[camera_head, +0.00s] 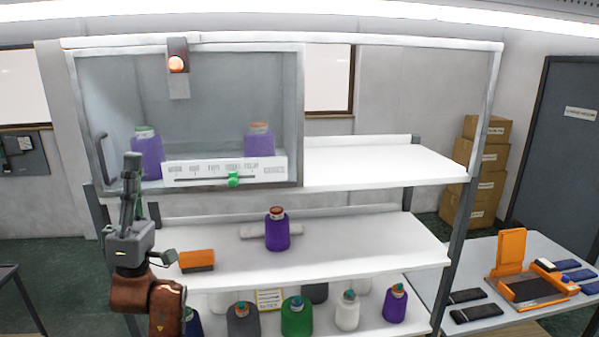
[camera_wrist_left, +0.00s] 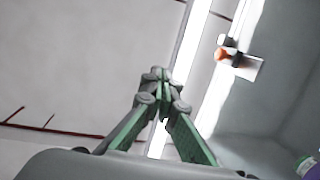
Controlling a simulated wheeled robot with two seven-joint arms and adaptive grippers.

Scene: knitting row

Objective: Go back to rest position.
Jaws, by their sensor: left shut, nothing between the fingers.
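My left gripper (camera_head: 132,163) points straight up at the left of the shelf unit, in front of the glass cabinet's left edge. Its fingers are closed together and hold nothing. In the left wrist view the gripper (camera_wrist_left: 163,85) shows its two fingers meeting, with the ceiling and a bright lamp strip behind. My right gripper is in neither view.
The glass-fronted cabinet (camera_head: 300,110) holds two purple bottles. A purple bottle (camera_head: 277,232) and an orange block (camera_head: 196,261) stand on the middle shelf (camera_head: 350,262). Several bottles stand below. A side table (camera_head: 440,290) is at right.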

